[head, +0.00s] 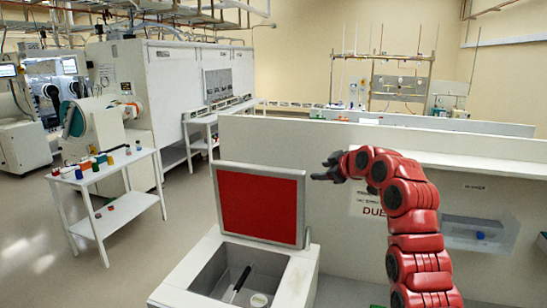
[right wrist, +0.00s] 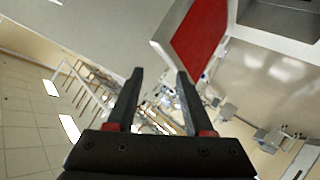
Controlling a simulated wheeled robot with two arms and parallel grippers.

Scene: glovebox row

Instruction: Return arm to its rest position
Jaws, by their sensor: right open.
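My right arm (head: 408,215) is red and rises from the lower right of the head view, bent over at the top. Its dark right gripper (head: 318,176) points left, just right of the upper corner of an open lid with a red inner face (head: 260,205). In the right wrist view the two fingers of the right gripper (right wrist: 160,78) stand apart with nothing between them. The red lid face (right wrist: 200,38) also shows there, beyond the fingers. My left gripper is not in view.
The lid stands up on a white box (head: 285,285) with an open well holding a dark-handled tool (head: 241,280) and a round white item (head: 259,299). A partition wall (head: 330,140) stands behind. A white side table (head: 110,175) with small coloured items is at left. Floor is clear between.

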